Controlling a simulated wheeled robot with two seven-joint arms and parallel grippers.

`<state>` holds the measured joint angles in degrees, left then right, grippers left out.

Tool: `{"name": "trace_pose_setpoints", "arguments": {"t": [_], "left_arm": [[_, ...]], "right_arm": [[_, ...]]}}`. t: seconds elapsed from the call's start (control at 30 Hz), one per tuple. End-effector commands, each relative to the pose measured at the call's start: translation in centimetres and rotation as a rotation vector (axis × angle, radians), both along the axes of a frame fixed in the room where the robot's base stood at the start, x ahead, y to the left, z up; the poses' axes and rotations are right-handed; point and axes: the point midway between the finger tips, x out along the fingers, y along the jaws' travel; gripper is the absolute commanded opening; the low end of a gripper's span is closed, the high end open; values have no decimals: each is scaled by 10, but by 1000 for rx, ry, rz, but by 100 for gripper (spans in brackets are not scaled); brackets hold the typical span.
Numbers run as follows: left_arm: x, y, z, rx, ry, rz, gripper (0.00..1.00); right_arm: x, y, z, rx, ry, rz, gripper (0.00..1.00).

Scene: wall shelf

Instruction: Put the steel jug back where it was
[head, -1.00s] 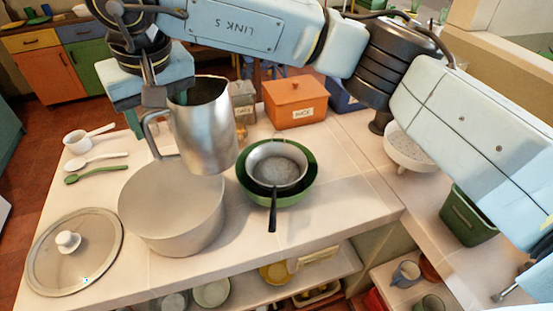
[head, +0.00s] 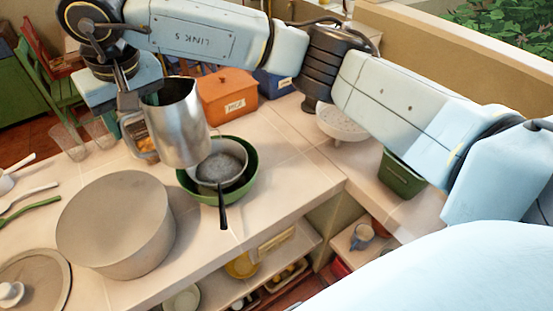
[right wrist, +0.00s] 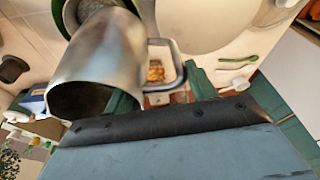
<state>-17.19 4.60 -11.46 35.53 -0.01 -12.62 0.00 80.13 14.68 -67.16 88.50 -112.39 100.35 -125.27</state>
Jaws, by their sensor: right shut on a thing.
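The steel jug (head: 178,122) is upright in the head view, held in the air over the counter. It appears between the big grey pot and the frying pan and overlaps the pan's rim in the picture. My right gripper (head: 130,112) is shut on the jug's handle, at the jug's left side. In the right wrist view the jug (right wrist: 98,58) fills the upper left, its dark open mouth toward the camera. The fingertips are partly hidden in both views. My left gripper is not in view.
A grey pot (head: 115,222) stands at the front left of the counter. A frying pan (head: 220,165) sits in a green bowl (head: 245,185). An orange box (head: 228,95), a white colander (head: 340,125) and clear glasses (head: 68,140) stand further back. Bare counter (head: 290,165) lies right of the bowl.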

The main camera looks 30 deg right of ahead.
Motion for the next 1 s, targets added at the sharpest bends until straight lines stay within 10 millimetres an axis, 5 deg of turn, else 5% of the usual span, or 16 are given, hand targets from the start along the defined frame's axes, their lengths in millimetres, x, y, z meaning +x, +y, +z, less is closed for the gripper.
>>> {"name": "trace_pose_setpoints", "arguments": {"t": [0.4, 0.6, 0.8, 1.0], "left_arm": [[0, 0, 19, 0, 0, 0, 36], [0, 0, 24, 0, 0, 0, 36], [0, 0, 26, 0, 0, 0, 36], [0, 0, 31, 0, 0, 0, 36]], "right_arm": [[27, -177, -55, -1, 8, -332, 0], [21, -242, -70, 0, 8, -441, 0], [16, -272, -77, 3, 10, -488, 0], [14, -277, -105, 4, 13, -498, 0]]}}
